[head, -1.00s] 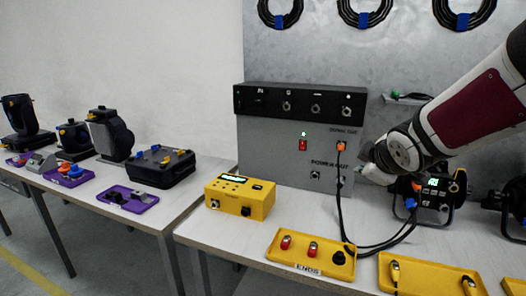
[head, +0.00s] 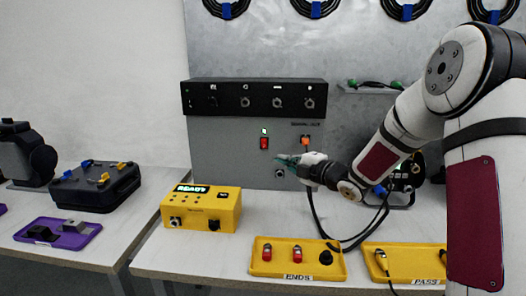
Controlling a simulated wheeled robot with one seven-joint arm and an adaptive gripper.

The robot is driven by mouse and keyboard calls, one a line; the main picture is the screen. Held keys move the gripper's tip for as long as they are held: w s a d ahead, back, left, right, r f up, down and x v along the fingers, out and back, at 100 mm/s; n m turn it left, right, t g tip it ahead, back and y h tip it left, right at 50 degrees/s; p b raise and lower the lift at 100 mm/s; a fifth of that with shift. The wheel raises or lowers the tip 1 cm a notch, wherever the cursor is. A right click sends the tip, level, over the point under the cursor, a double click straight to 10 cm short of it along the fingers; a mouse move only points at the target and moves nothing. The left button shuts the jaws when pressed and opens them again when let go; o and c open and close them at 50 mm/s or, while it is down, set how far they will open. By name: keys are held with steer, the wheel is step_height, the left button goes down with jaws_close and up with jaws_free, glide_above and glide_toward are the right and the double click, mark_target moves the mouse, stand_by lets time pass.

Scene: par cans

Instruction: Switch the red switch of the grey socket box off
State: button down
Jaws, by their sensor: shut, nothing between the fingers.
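The grey socket box (head: 225,152) stands upright against the back wall, under a black panel. Its small red switch (head: 264,143) is on the front face, with a lit green light (head: 264,131) just above it. My gripper (head: 280,160) is shut and empty. It shows in front of the box, below and to the right of the red switch, and appears apart from it. The switch is not covered by the gripper. The switch is too small to tell its tilt.
A yellow tester (head: 203,209) stands front left of the box. Yellow trays marked ENDS (head: 338,272) and PASS (head: 432,279) lie at the front. A black case (head: 95,188) is farther left.

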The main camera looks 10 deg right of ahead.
mark_target(264, 143)
steer(key=w+d+x, duration=0.1)
steer(key=d+x, duration=0.1)
steer(key=x, duration=1)
steer(key=shift+w+b, duration=0.45)
steer(key=shift+w, duration=0.05)
steer(key=shift+f, duration=0.15)
